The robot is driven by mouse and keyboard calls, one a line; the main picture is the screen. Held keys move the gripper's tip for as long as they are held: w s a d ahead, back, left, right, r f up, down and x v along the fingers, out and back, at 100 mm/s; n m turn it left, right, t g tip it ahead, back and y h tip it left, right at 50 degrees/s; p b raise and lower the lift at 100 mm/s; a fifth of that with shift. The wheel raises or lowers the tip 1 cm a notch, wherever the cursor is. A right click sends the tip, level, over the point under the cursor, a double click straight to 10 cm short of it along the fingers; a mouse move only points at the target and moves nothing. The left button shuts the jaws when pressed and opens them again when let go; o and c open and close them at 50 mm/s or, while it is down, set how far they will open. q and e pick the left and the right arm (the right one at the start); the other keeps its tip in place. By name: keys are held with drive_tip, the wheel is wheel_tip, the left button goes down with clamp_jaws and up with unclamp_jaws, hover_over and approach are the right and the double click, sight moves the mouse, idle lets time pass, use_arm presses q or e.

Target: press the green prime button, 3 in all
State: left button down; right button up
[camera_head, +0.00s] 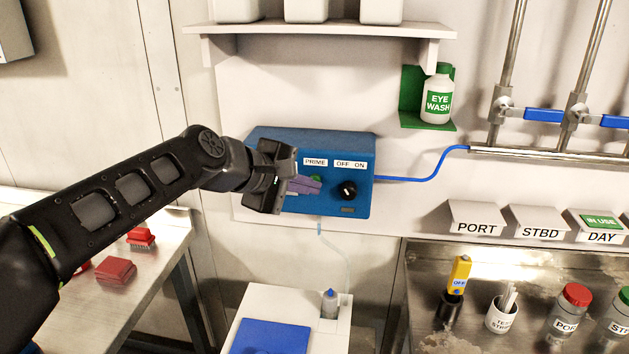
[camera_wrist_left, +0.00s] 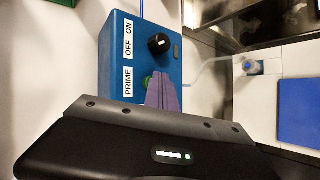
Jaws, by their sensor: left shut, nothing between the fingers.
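The green prime button (camera_head: 316,178) is on the front of a blue control box (camera_head: 352,146) on the wall, under the PRIME label. In the left wrist view a sliver of the green button (camera_wrist_left: 147,82) shows beside the fingers. My left gripper (camera_head: 318,185) is shut and empty, its purple fingertips at the button and covering part of it. It also shows in the left wrist view (camera_wrist_left: 163,80). I cannot tell whether the fingertips touch the button. A black knob (camera_head: 348,190) sits right of it under OFF ON. My right gripper is not in view.
A blue hose (camera_head: 420,178) runs right from the box. A shelf (camera_head: 320,30) is above, with an eye wash bottle (camera_head: 438,98) to the right. Below stand a white unit with a blue panel (camera_head: 270,338) and a metal counter (camera_head: 425,290) with bottles.

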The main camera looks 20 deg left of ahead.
use_arm(q)
drive_tip(key=shift+w, duration=0.2)
drive_tip(key=shift+s, duration=0.1)
idle(0.4)
drive_tip(key=shift+s+d, duration=0.15)
drive_tip(key=shift+s, duration=0.6)
drive_tip(key=shift+s+d+b, duration=0.2)
drive_tip(key=shift+s+b, duration=0.05)
drive_tip(key=shift+s, duration=0.55)
drive_tip(key=shift+s+d+b, duration=0.2)
drive_tip(key=shift+s+d, duration=0.05)
drive_tip(key=shift+s, duration=0.55)
drive_tip(key=shift+s+d+b, duration=0.2)
drive_tip(key=shift+s+b, duration=0.05)
drive_tip(key=shift+s, duration=0.55)
idle(0.7)
